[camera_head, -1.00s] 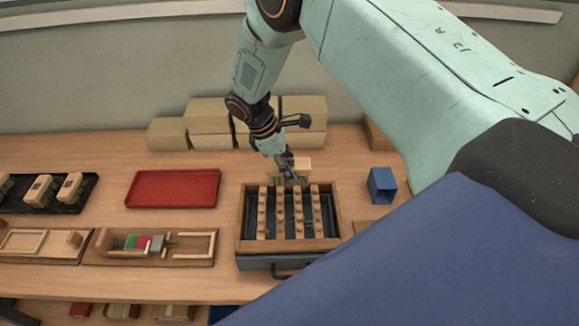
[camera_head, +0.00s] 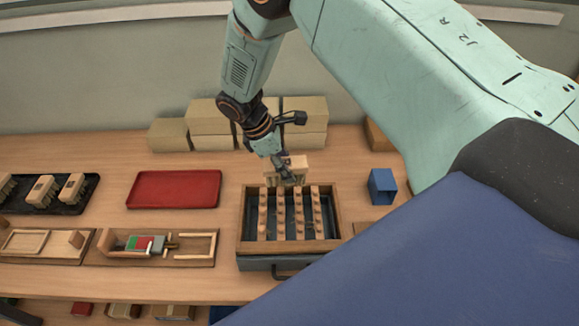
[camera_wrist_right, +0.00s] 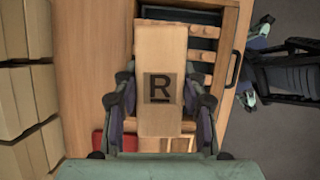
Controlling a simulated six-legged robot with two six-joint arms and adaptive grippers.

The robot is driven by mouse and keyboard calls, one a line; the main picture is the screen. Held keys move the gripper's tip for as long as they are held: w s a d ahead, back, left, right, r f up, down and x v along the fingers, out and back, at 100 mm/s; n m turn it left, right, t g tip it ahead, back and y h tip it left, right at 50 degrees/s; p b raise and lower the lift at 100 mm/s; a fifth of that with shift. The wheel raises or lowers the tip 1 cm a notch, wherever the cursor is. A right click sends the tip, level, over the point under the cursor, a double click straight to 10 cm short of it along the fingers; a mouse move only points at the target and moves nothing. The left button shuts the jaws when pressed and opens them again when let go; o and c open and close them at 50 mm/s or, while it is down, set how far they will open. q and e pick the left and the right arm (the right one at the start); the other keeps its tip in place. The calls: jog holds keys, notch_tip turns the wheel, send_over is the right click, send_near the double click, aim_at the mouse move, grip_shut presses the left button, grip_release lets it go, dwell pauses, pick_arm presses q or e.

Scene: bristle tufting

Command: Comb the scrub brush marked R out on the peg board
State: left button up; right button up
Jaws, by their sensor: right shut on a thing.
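The scrub brush marked R (camera_wrist_right: 160,50) is a pale wooden block with a dark R on its top, seen close up in the right wrist view. My right gripper (camera_wrist_right: 160,105) is shut on it, with fingers on both sides. In the head view the brush (camera_head: 297,162) is held at the back edge of the peg board (camera_head: 338,215), a wooden-framed tray with rows of wooden pegs. Its bristles are mostly hidden, and I cannot tell whether they touch the pegs. My left gripper is not in the head view.
A red tray (camera_head: 173,188) lies left of the peg board, and a blue open box (camera_head: 382,186) stands to its right. Stacked cardboard-coloured blocks (camera_head: 210,117) line the wall behind. A black tray (camera_head: 72,205) with several brushes is at far left.

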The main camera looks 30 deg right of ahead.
jog(key=s+a+n, duration=0.2)
jog(key=s+a, duration=0.1)
jog(key=s, duration=0.3)
notch_tip(320, 180, down, 8)
jog(key=b, duration=0.5)
jog(key=shift+d+r+b, duration=0.2)
jog(key=shift+d+b, duration=0.05)
jog(key=shift+b, duration=0.05)
jog(key=shift+s+a+r+t, duration=0.1)
jog(key=shift+s+r+t, duration=0.1)
jog(key=shift+t, duration=0.1)
